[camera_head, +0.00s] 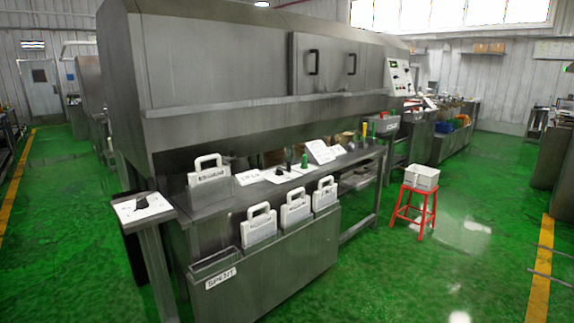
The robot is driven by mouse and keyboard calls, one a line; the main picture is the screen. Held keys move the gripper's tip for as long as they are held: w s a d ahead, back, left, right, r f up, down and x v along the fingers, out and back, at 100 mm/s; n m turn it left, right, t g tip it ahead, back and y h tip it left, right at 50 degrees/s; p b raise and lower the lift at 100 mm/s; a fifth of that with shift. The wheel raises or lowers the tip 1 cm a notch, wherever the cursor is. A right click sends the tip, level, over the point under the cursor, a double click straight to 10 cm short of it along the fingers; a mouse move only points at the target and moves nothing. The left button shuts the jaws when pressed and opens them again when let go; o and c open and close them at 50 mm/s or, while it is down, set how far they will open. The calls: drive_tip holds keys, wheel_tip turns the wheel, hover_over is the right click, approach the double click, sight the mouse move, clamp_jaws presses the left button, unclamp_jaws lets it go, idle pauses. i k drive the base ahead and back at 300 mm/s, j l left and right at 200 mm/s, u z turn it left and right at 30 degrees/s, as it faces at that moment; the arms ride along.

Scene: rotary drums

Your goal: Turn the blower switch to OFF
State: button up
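A white control panel (400,77) is set on the front of the large grey metal machine (220,65), near its right end. It carries small dark and coloured controls, too small to read. I cannot tell which of them is the blower switch, or its position. My gripper is not in view.
A bench (235,202) with white handled plates, cards and bottles runs along the machine's front. A small stand (174,213) juts out at its left end. A red stool (412,209) with a pale box (422,178) stands right of the bench. Green floor (400,285) is clear in front.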

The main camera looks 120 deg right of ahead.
sight(304, 164)
drive_tip(key=z, duration=4.05)
drive_tip(key=i+l+z, duration=0.2)
drive_tip(key=i+l+u, duration=0.15)
drive_tip(key=i+l, duration=0.35)
drive_tip(key=i, duration=0.25)
drive_tip(key=i+l+u, duration=0.15)
drive_tip(key=i+l, duration=0.5)
drive_tip(key=i, duration=0.1)
